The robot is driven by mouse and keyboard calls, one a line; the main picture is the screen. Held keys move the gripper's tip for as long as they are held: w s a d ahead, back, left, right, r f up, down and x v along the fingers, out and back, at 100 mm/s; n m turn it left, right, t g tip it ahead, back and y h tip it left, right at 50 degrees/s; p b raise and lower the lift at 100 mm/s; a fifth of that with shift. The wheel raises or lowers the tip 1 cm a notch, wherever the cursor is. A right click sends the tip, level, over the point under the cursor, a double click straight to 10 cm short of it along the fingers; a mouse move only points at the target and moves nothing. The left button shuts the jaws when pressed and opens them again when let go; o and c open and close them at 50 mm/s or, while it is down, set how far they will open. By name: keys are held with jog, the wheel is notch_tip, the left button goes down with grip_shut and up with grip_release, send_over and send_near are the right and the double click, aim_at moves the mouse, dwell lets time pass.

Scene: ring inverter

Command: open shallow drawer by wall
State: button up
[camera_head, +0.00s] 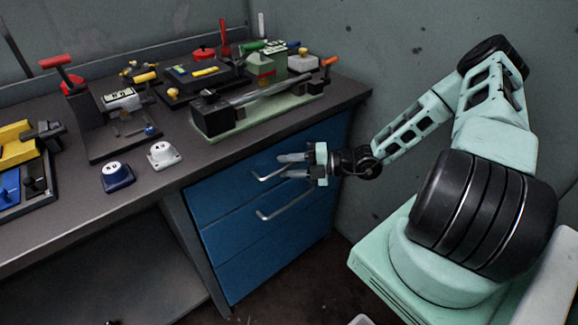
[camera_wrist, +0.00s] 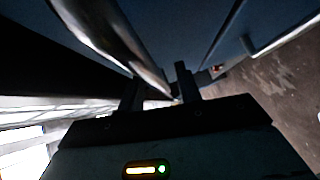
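The blue shallow top drawer (camera_head: 222,196) is in the cabinet under the workbench, beside the wall, and looks shut. Its metal bar handle (camera_head: 262,177) sticks out in front. My gripper (camera_head: 284,166) is at the right end of this handle, its two fingers apart, pointing left. In the wrist view, the fingers (camera_wrist: 157,92) also stand apart, and a shiny bar, seemingly the handle (camera_wrist: 118,45), runs down toward the gap between them. I cannot tell whether the fingers touch it.
A deeper blue drawer (camera_head: 262,245) with its own handle (camera_head: 287,203) is below. The workbench top (camera_head: 70,220) overhangs the drawers and carries several tools and fixtures. The grey wall (camera_head: 420,60) is close on the right. Dark floor lies before the cabinet.

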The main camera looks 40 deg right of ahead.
grip_shut()
jog(key=shift+s, duration=0.1)
